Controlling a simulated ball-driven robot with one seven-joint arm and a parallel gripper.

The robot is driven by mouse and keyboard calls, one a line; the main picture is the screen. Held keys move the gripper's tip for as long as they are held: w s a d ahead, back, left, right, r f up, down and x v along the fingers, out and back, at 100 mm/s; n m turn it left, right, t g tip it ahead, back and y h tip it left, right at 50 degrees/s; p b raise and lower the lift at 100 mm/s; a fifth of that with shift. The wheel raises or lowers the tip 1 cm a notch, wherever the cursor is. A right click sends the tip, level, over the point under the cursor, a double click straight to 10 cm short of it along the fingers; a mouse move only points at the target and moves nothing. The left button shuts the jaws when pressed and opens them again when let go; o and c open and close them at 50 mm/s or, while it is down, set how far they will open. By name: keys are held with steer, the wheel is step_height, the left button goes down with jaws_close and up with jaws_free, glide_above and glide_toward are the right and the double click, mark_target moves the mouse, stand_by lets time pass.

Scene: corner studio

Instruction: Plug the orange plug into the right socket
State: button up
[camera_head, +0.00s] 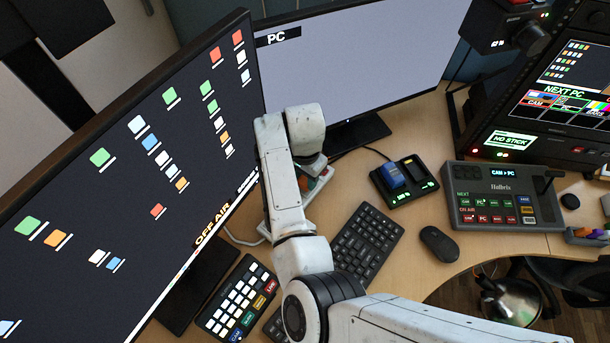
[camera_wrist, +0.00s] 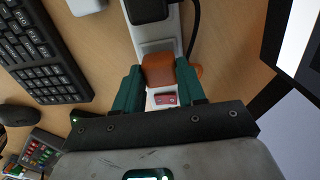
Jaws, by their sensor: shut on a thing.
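In the wrist view the orange plug (camera_wrist: 172,70) sits between the green fingers of my gripper (camera_wrist: 160,76), which is shut on it. The white power strip (camera_wrist: 157,47) runs under and beyond the plug. A black plug (camera_wrist: 149,10) sits on the strip at the top of the picture. A red switch (camera_wrist: 165,99) shows nearer my palm. The sockets under the orange plug are hidden, and I cannot tell whether it is seated or held just above. In the head view my arm covers most of the strip (camera_head: 318,186) and the fingers.
A black keyboard (camera_head: 367,243) and mouse (camera_head: 439,244) lie right of my arm. Large monitors (camera_head: 130,150) and (camera_head: 350,70) stand close behind and left. A card reader dock (camera_head: 405,183) and a switcher panel (camera_head: 503,197) stand further right. A dark cable (camera_wrist: 193,30) runs beside the strip.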

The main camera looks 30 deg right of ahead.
steer(key=shift+f, duration=0.55)
stand_by(0.8)
steer(key=o, duration=1.1)
steer(key=shift+c, duration=0.2)
step_height(320, 180, up, 11)
steer(key=shift+f+b, duration=0.15)
steer(key=shift+b, duration=0.25)
